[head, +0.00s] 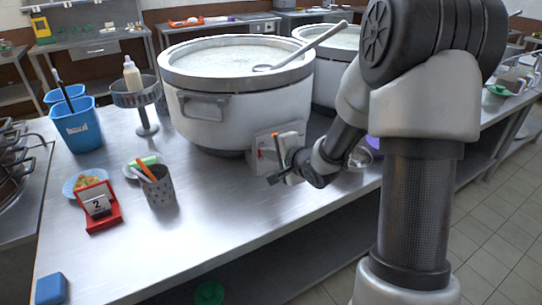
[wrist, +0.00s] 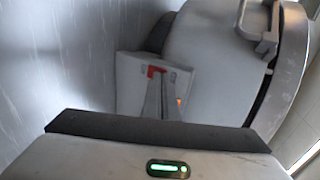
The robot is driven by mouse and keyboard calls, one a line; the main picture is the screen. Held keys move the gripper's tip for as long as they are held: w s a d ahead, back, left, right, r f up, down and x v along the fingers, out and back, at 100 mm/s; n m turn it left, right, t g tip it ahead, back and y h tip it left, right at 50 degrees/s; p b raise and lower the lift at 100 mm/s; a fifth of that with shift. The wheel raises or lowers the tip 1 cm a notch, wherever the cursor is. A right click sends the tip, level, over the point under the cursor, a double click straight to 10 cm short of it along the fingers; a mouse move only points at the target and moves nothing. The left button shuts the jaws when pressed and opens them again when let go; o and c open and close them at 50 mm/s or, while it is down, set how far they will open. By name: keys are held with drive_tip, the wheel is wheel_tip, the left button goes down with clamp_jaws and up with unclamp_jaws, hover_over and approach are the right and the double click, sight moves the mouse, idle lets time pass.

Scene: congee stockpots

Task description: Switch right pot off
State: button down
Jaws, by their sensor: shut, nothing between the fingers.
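Two large grey-white stockpots stand on the steel counter. The front pot (head: 215,115) is the left one in the head view; the other pot (head: 330,75) is behind it to the right, partly hidden by my arm. The front pot's control box (head: 262,158) is low on its side. In the wrist view this control box (wrist: 130,80) shows a red switch (wrist: 154,71) and a small orange light (wrist: 179,101). My gripper (head: 279,161) is shut and empty at this box. Its fingers (wrist: 160,88) point at the red switch; I cannot tell whether they touch it.
A ladle (head: 310,47) rests across the front pot. The counter's front middle is clear.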

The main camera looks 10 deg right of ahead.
drive_tip(key=shift+w+r+p, duration=0.1)
drive_tip(key=shift+w+p, duration=0.1)
drive_tip(key=shift+p, duration=0.75)
drive_tip(key=shift+r+p, duration=0.8)
drive_tip(key=shift+p, duration=0.2)
